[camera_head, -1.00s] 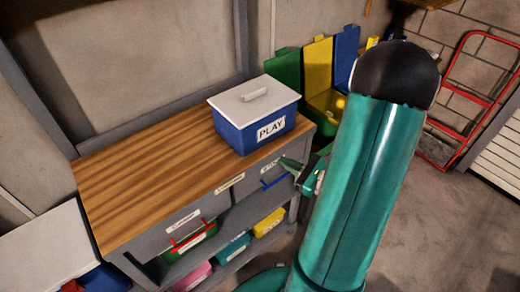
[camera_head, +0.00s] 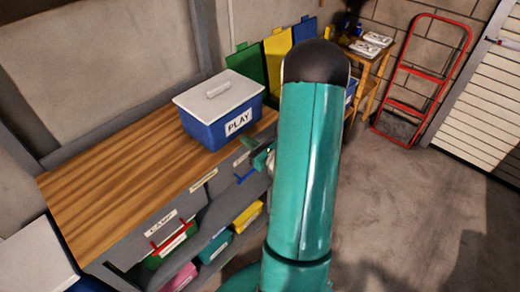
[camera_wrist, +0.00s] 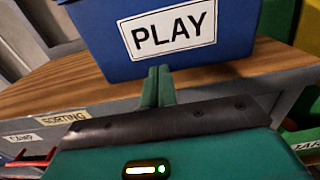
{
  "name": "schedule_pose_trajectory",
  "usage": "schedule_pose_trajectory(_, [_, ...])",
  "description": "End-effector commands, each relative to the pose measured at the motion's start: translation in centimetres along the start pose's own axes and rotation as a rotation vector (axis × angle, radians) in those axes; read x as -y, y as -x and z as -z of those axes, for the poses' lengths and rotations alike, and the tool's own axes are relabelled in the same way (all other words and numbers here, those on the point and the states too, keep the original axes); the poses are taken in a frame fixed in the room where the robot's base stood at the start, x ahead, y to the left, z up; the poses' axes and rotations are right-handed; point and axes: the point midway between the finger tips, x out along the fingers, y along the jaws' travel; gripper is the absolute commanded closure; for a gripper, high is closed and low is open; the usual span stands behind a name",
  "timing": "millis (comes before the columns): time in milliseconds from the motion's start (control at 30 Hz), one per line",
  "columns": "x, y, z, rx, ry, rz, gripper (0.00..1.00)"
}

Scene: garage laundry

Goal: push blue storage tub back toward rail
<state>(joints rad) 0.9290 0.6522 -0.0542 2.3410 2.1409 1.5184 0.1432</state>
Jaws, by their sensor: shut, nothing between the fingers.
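The blue storage tub (camera_head: 218,126) has a white lid with a handle and a label reading PLAY. It stands upright on the right end of the wooden bench top (camera_head: 120,185), near the front edge. The tub (camera_wrist: 245,25) fills the top of the wrist view. My gripper (camera_wrist: 158,72) is shut and empty, its fingertips just below the PLAY label at the tub's lower front. I cannot tell whether they touch it. In the head view my gripper (camera_head: 262,155) shows partly at the bench's front edge, with my arm hiding the area to its right. I cannot make out a separate rail behind the tub.
Shelves under the bench hold a green bin (camera_head: 172,246), a teal bin (camera_head: 215,246) and a yellow bin (camera_head: 248,216). Green and yellow lidded bins (camera_head: 280,58) stand behind on the right. A red hand truck (camera_head: 422,80) leans at the wall. Floor at right is clear.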

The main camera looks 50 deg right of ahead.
Motion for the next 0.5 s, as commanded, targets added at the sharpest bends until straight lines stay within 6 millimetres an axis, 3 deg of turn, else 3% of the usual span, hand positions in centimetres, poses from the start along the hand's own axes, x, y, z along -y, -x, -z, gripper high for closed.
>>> schedule_pose_trajectory(200, [-0.2,-2.5,0.0,0.0,0.0,-0.001,1.0])
schedule_pose_trajectory(500, [-0.2,-2.8,0.0,0.0,0.0,0.0,1.0])
